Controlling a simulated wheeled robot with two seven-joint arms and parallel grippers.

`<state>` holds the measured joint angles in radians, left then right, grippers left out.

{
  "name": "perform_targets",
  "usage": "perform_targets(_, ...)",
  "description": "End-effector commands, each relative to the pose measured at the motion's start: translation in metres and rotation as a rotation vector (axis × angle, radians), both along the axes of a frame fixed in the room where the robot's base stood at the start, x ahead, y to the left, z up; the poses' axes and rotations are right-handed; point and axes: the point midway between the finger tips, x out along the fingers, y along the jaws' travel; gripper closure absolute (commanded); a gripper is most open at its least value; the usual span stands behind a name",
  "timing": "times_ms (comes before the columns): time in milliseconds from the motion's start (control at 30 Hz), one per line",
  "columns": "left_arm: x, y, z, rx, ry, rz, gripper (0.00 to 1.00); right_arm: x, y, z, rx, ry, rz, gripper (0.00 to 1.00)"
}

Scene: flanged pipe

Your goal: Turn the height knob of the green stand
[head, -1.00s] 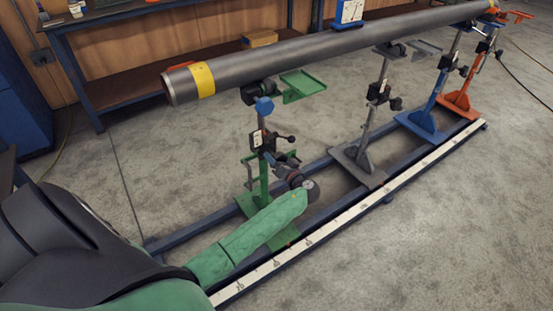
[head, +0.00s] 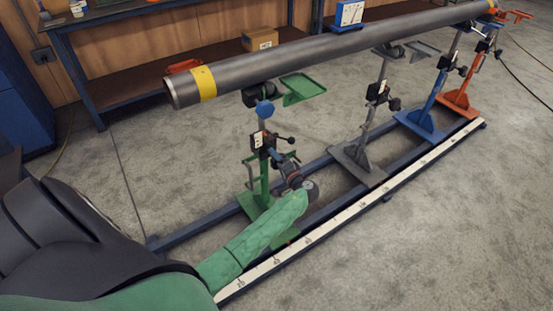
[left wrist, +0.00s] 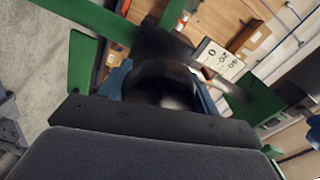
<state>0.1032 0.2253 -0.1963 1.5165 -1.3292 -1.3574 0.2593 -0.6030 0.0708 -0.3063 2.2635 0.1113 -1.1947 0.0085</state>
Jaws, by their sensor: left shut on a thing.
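The green stand (head: 264,184) stands upright on the rail, near the left end of the grey pipe (head: 325,51). My left gripper (head: 272,157) is at the stand's post, below the label, and is shut on the black height knob. In the left wrist view, this black knob (left wrist: 160,85) sits between the blue fingers, with the label (left wrist: 218,60) beside it. The fingers partly hide the knob. My right gripper is not in view.
Grey (head: 362,150), blue (head: 424,121) and orange (head: 460,99) stands follow along the rail. A black handle (head: 286,139) sticks out right of the green post. A workbench (head: 110,75) with a cardboard box (head: 260,39) stands behind. The floor in front is clear.

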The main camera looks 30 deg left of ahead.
Motion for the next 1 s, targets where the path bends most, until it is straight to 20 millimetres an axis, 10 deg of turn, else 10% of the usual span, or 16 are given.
perform_targets(500,0.001,0.0001,0.0012,0.008,0.015,-0.001,0.61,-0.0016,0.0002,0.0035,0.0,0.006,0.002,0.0)
perform_targets(533,0.001,0.0001,0.0012,0.008,0.015,-0.001,0.32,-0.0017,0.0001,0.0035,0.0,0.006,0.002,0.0)
perform_targets(600,0.0009,0.0001,0.001,0.008,0.015,-0.001,0.18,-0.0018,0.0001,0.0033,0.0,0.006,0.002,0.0)
perform_targets(1000,-0.0019,-0.0062,-0.0008,0.005,0.015,-0.001,0.16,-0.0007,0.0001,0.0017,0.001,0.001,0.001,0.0)
